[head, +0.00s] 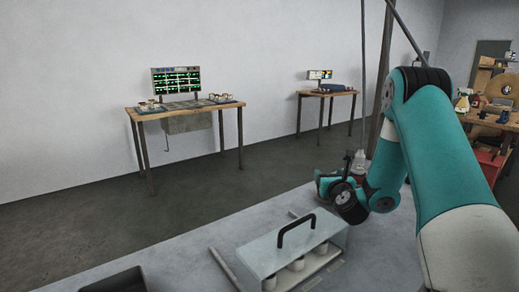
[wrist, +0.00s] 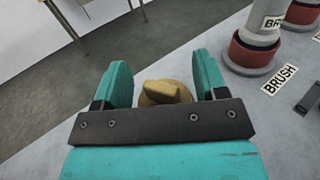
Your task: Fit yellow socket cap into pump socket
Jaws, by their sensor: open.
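My gripper (wrist: 163,75) is open, with one teal finger on each side in the wrist view. A mustard-yellow cap (wrist: 165,92) with a raised ridge on top shows between the fingers, with a small gap on each side. Its lower part is hidden behind the dark gripper bar, so I cannot tell what it rests on. In the head view my gripper (head: 326,183) is low over the grey worktop at its far side, and the cap is not visible there. I cannot make out the pump socket in either view.
A grey post with a reddish-brown collar (wrist: 252,54) stands right of the gripper, by a BRUSH label (wrist: 280,79). On the worktop (head: 190,255) are a pale case with a black handle (head: 262,251) and a dark tray (head: 115,282). Instrument tables stand beyond.

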